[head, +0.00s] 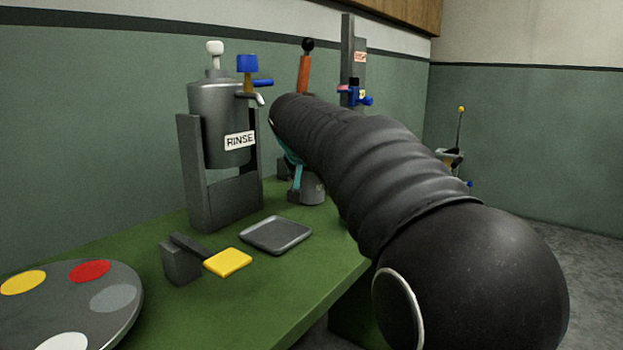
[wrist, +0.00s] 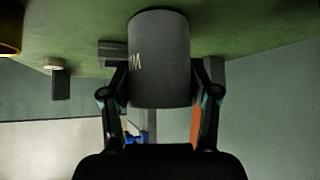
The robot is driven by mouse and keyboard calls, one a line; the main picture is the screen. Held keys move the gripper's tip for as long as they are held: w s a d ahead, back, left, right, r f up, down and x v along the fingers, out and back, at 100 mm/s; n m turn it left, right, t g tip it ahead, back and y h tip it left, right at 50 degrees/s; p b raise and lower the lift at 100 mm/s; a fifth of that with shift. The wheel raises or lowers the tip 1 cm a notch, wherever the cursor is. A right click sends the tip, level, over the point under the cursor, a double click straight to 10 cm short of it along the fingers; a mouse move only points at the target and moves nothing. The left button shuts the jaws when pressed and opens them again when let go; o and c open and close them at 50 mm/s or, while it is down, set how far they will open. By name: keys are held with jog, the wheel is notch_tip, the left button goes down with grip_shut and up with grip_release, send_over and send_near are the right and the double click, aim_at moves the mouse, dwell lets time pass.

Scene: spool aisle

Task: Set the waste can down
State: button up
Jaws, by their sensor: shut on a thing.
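The waste can is a grey cylinder (wrist: 160,50) with pale lettering, partly readable, in the middle of the wrist view. My gripper (wrist: 162,80) is shut on it, one finger on each side. The wrist picture appears upside down, with the green table at its top. In the head view a lower part of the can (head: 312,192) shows past my arm, close over or on the far part of the green table (head: 300,285). I cannot tell whether its base touches the table. My arm hides most of the gripper there; only a teal bit shows.
A grey RINSE tank (head: 215,120) stands in a bracket at the back left. A grey tray (head: 277,235), a yellow paddle (head: 228,262) and a disc with coloured spots (head: 125,300) are nearer. An orange lever (head: 304,75) and blue valve (head: 355,97) stand behind my arm.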

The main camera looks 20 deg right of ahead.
jog(key=shift+f, duration=0.2)
jog(key=o, duration=1.5)
jog(key=shift+r, duration=0.1)
jog(key=shift+r, duration=0.2)
jog(key=v, duration=1.1)
jog(key=shift+o, duration=0.2)
jog(key=r, duration=0.1)
jog(key=s+a+r, duration=0.1)
jog(key=shift+r+b, duration=0.3)
jog(key=shift+d+x, duration=0.1)
jog(key=shift+x, duration=3.25)
jog(key=shift+d+x, duration=0.15)
jog(key=shift+x, duration=3.25)
